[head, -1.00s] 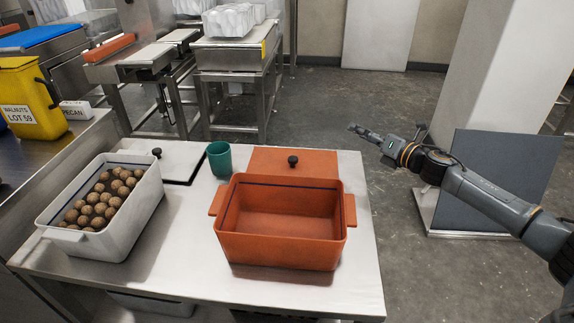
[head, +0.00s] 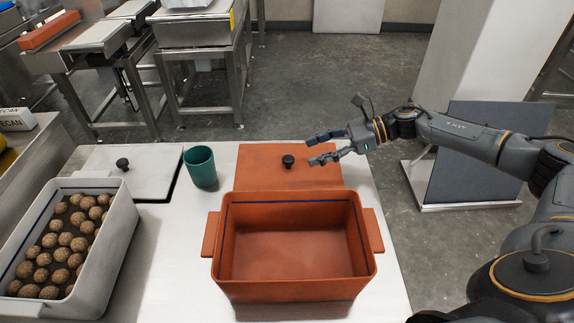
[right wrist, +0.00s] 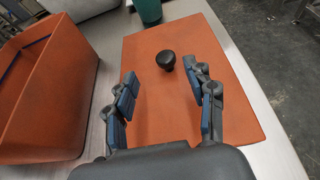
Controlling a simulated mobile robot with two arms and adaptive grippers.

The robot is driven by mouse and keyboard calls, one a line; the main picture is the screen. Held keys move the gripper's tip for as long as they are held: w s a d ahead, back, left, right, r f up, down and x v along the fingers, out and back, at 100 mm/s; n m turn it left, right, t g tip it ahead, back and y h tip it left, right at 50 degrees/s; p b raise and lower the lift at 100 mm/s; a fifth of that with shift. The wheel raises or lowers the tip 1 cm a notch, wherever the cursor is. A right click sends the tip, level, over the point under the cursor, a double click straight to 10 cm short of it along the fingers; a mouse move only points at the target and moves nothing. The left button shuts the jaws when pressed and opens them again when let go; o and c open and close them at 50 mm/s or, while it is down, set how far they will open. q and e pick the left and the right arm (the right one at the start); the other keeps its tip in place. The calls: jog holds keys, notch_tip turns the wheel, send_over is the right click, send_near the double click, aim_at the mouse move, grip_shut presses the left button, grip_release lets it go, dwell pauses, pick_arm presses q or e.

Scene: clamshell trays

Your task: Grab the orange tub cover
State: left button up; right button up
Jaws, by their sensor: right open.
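The orange tub cover (head: 262,168) lies flat on the table behind the orange tub, with a black knob (head: 288,161) near its middle. In the right wrist view the cover (right wrist: 165,115) fills the middle and its knob (right wrist: 166,61) stands beyond my fingertips, between their lines. My right gripper (head: 322,147) is open and empty, just right of the knob, with its fingers pointing left over the cover. It also shows in the right wrist view (right wrist: 165,82). The empty orange tub (head: 295,282) stands in front of the cover. My left gripper is not in view.
A green cup (head: 200,167) stands left of the cover. A white lid (head: 150,165) with a black knob and a white tub (head: 112,235) of walnuts are farther left. The table (head: 180,265) ends just right of the cover.

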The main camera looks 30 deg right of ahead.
aim_at(289, 158)
jog(key=x, duration=0.8)
jog(key=shift+w+d+f, duration=0.2)
jog(key=shift+w+f, duration=0.05)
jog(key=shift+f, duration=0.1)
grip_shut()
